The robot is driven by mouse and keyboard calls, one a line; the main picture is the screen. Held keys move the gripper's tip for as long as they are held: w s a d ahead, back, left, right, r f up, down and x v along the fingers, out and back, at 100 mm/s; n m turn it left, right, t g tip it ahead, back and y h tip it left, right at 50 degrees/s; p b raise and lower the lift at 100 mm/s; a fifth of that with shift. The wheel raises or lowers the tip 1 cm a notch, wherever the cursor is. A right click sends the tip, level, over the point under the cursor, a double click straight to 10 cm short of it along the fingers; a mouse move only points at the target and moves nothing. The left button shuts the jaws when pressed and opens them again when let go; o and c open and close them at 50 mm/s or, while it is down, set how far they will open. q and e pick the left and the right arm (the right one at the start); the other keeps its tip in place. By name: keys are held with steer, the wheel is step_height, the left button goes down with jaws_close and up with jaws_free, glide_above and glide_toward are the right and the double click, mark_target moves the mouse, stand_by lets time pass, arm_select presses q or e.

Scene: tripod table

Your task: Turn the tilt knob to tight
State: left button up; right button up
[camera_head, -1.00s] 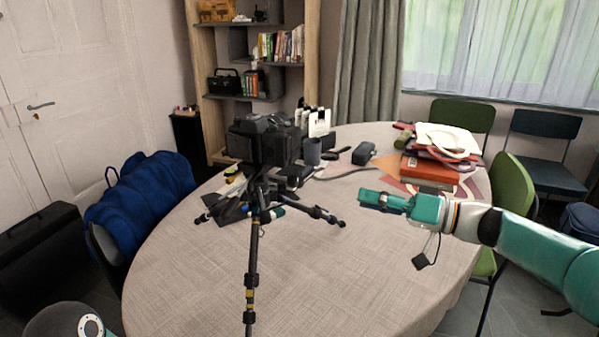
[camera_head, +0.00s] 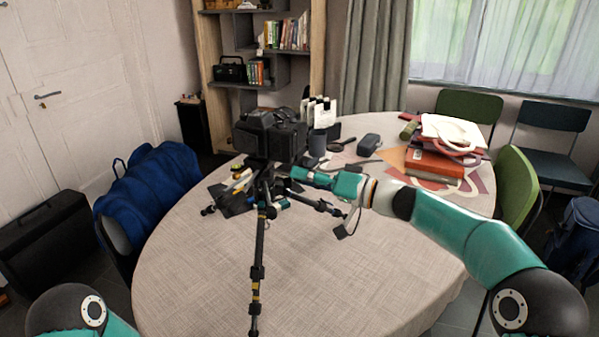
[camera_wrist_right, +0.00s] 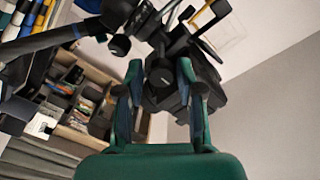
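The black tripod (camera_head: 258,262) stands with a black camera (camera_head: 270,138) on its head. My right gripper (camera_head: 296,174) is beside the tripod head, just below the camera and on its right. In the right wrist view the two fingers of my right gripper (camera_wrist_right: 161,72) are spread apart. Dark parts of the tripod head and camera (camera_wrist_right: 160,78) show between and beyond them; contact cannot be told. A round black knob end (camera_wrist_right: 120,46) shows just left of the left finger. I cannot tell which part is the tilt knob. My left gripper is out of view.
The round table (camera_head: 200,285) has a beige cloth, clear at the front. Behind the tripod are a dark cup (camera_head: 317,143) and a grey case (camera_head: 369,145). Red books (camera_head: 434,164) lie at the right. A blue bag (camera_head: 150,190) is on the left chair.

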steer(key=shift+w+a, duration=0.3)
steer(key=shift+a, duration=0.35)
jaws_close()
